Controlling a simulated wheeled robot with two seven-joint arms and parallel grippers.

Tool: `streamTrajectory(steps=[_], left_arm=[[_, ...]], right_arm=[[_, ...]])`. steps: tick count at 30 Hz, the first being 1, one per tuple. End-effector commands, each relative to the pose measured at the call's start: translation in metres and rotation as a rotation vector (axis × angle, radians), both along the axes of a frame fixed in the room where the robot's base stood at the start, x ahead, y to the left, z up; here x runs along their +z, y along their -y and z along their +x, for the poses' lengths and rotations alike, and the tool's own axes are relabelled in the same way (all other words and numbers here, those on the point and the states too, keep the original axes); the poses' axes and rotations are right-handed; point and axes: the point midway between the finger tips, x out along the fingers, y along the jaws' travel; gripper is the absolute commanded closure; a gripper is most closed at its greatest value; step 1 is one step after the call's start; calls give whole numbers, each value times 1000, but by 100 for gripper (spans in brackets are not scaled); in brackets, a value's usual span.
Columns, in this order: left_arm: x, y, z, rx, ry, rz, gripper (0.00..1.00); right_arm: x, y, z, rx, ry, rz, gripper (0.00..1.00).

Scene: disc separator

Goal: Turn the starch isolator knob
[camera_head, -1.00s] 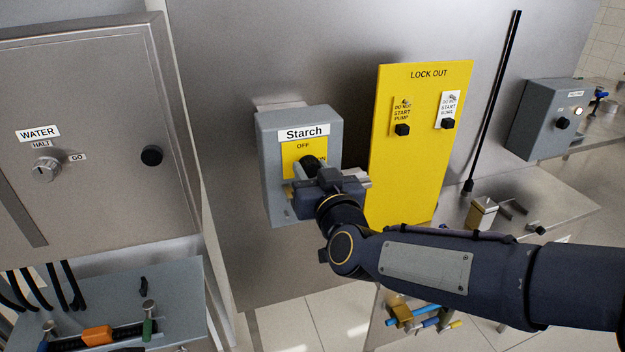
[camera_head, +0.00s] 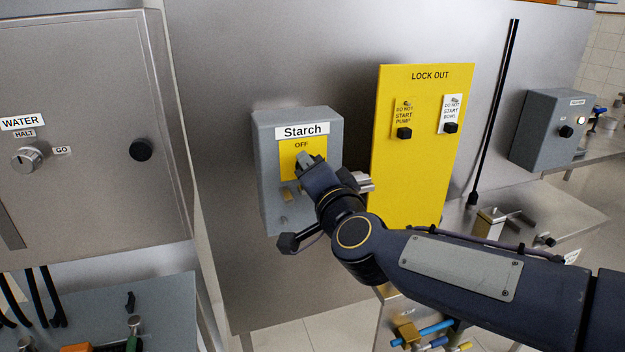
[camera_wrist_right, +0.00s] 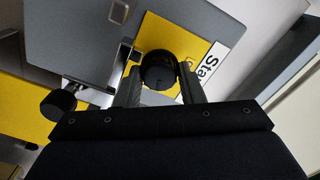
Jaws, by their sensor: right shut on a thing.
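The grey Starch isolator box (camera_head: 262,160) is on the metal wall in the middle of the head view. It has a white "Starch" label (camera_head: 302,131) and a yellow plate (camera_head: 288,159) reading "OFF". My right gripper (camera_head: 307,158) is at the plate and hides the knob there. In the right wrist view the black round knob (camera_wrist_right: 158,70) sits between the two fingers of my right gripper (camera_wrist_right: 158,84), which are shut on it. A metal hasp (camera_wrist_right: 122,62) shows beside the knob. My left gripper is not in view.
A yellow LOCK OUT board (camera_head: 420,190) with two tags and black padlocks is close to the right. A steel WATER cabinet (camera_head: 90,190) with a knob is at the left. A grey box (camera_head: 545,140) is at the far right.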

Motion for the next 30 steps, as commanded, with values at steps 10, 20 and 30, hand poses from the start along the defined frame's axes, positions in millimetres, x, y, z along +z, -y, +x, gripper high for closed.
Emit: streamTrajectory(steps=[10,20,30], left_arm=[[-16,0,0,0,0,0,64],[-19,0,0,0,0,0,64],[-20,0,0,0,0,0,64]], right_arm=[[-2,0,0,0,-71,217,88],[-2,0,0,0,-100,300,88],[-2,0,0,1,-103,308,88]])
